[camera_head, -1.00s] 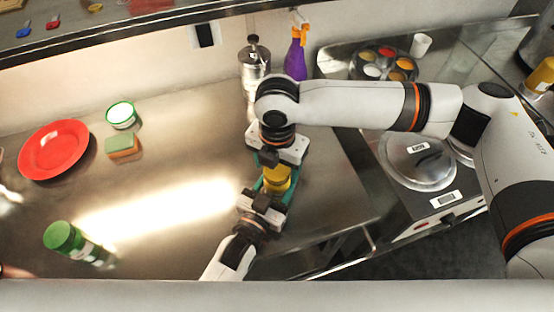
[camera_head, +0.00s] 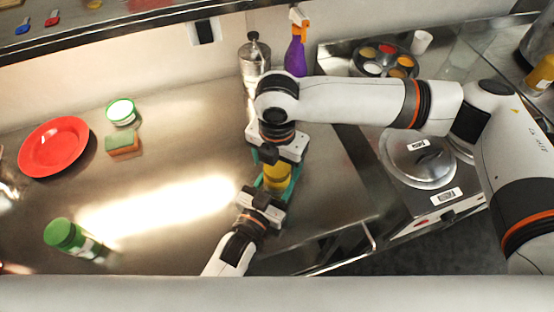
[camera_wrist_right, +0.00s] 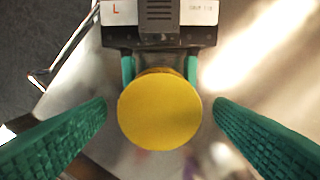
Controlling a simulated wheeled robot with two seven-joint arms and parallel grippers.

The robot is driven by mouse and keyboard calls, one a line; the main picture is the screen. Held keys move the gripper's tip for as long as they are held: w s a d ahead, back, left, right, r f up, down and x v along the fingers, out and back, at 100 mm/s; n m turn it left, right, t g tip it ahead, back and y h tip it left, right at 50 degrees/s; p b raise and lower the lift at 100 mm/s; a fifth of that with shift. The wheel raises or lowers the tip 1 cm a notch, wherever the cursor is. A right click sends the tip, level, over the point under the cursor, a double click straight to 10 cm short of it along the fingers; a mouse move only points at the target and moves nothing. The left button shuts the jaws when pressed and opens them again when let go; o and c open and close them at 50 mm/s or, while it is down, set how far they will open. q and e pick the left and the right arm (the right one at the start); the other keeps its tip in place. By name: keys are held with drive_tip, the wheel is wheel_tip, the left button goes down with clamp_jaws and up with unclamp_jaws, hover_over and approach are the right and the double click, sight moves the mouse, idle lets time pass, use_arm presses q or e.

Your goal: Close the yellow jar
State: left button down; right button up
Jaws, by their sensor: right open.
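The yellow jar (camera_head: 277,178) stands upright at the front right of the steel counter. Its round yellow lid (camera_wrist_right: 159,110) is seen from above in the right wrist view; whether it is screwed tight cannot be told. My left gripper (camera_head: 268,190) comes from the front, with green fingers on both sides of the jar, shut on it. It also shows at the top of the right wrist view (camera_wrist_right: 159,68). My right gripper (camera_head: 275,164) points down over the jar. Its green fingers are open, one on each side of the lid and apart from it.
A red plate (camera_head: 53,147), a sponge (camera_head: 123,145), a white-and-green tub (camera_head: 121,111) and a green-capped bottle (camera_head: 65,235) are on the left. A metal canister (camera_head: 254,60) and purple spray bottle (camera_head: 296,55) stand behind. A lidded pot (camera_head: 418,160) is right.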

drive_tip(key=shift+r, duration=0.1)
wheel_tip(320, 180, up, 12)
idle(0.5)
use_arm(q)
drive_tip(key=shift+c, duration=2.3)
unclamp_jaws()
